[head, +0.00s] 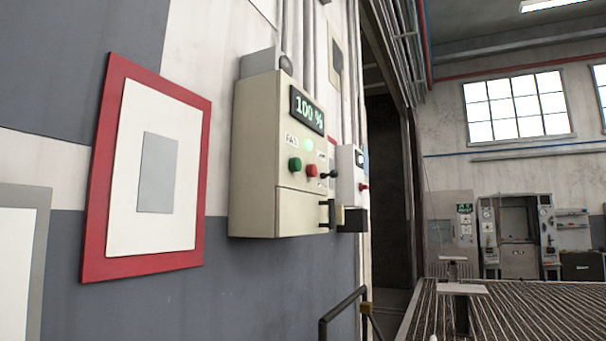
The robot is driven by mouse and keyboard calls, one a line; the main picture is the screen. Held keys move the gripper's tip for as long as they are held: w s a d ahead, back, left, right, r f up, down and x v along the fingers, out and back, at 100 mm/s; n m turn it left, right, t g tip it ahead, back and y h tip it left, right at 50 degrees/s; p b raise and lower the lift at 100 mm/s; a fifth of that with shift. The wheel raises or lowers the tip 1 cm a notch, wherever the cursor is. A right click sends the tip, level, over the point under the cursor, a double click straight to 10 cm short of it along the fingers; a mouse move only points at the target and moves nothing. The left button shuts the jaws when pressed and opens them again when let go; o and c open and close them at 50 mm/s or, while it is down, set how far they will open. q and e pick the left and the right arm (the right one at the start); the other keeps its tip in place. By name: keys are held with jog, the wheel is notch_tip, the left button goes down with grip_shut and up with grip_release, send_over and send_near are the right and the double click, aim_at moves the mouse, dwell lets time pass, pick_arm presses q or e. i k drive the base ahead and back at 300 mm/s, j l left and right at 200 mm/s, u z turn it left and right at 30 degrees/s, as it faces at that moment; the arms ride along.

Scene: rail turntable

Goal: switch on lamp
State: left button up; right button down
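A beige control box (272,165) is fixed to the wall in the middle of the head view. Its display (307,110) reads "100 %" in green. Below the display a small green light (308,144) glows. A green button (295,165) and a red button (311,170) sit under it, with a small dark lever or knob (329,174) to their right. Neither of my grippers is in view.
A dark block (352,219) juts out at the box's lower right. A smaller white box (349,172) is behind it. A red-framed panel (146,170) hangs at left. A dark handrail (343,312) stands below. A ribbed deck (530,315) lies at right.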

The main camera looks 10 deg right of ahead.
aim_at(333, 173)
jog(key=i+l+u, duration=0.15)
jog(key=l+u, duration=0.75)
jog(key=l, duration=0.15)
jog(key=l+u, duration=0.2)
jog(key=l, duration=1.85)
